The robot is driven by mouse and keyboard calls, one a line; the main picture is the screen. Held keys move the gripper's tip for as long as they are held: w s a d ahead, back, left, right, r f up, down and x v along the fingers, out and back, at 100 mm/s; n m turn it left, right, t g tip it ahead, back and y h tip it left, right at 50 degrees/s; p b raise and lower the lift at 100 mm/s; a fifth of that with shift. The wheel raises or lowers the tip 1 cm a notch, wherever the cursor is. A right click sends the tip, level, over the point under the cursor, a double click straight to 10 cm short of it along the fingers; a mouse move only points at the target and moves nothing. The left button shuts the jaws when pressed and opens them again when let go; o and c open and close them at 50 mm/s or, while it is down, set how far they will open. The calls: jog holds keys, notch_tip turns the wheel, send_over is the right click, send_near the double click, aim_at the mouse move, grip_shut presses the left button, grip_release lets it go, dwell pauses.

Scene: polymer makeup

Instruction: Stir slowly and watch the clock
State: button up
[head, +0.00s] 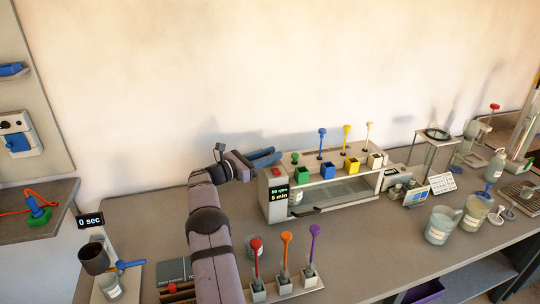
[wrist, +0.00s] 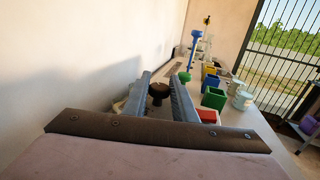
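My gripper (head: 268,157) is in the air above the left end of a white stirring machine (head: 283,212). Its two blue-grey fingers stand apart in the wrist view (wrist: 160,78). A dark round knob shows in the gap between them; I cannot tell whether they touch it. The machine's black display (head: 279,194) reads "60 rpm, 5 min". A beaker (head: 295,197) is partly visible inside the machine. A small dark display (head: 90,221) at the left reads "0 sec".
Red, orange (head: 285,255) and purple tools stand in front. Beakers (head: 442,225) are at the right. A dark cup (head: 95,260) stands front left.

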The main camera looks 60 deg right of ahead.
jog(key=shift+c, duration=0.7)
jog(key=shift+f+n+t+h+b, duration=0.1)
jog(key=shift+n+t+h+b, duration=0.5)
jog(key=shift+n+t+b, duration=0.45)
jog(key=shift+t+b, duration=0.35)
jog(key=shift+t, duration=0.4)
jog(key=n+t+b, duration=0.1)
jog(key=b, duration=0.1)
jog(key=n+t+b, duration=0.1)
jog(key=t+b, duration=0.1)
jog(key=b, duration=0.1)
jog(key=shift+s+f+n+h, duration=0.1)
jog(key=shift+f+n+h, duration=0.15)
jog(key=shift+h, duration=0.15)
jog(key=n+t+b, duration=0.2)
jog(key=t+b, duration=0.1)
jog(key=b, duration=0.4)
jog(key=shift+t, duration=0.4)
jog(key=shift+b, duration=0.5)
jog(key=shift+r+n+t+b, duration=0.15)
jog(key=shift+n+t+b, duration=0.25)
jog(key=shift+t+b, duration=0.35)
jog(key=shift+r+n+b, duration=0.2)
jog(key=shift+n+b, duration=0.1)
jog(key=shift+b, duration=0.25)
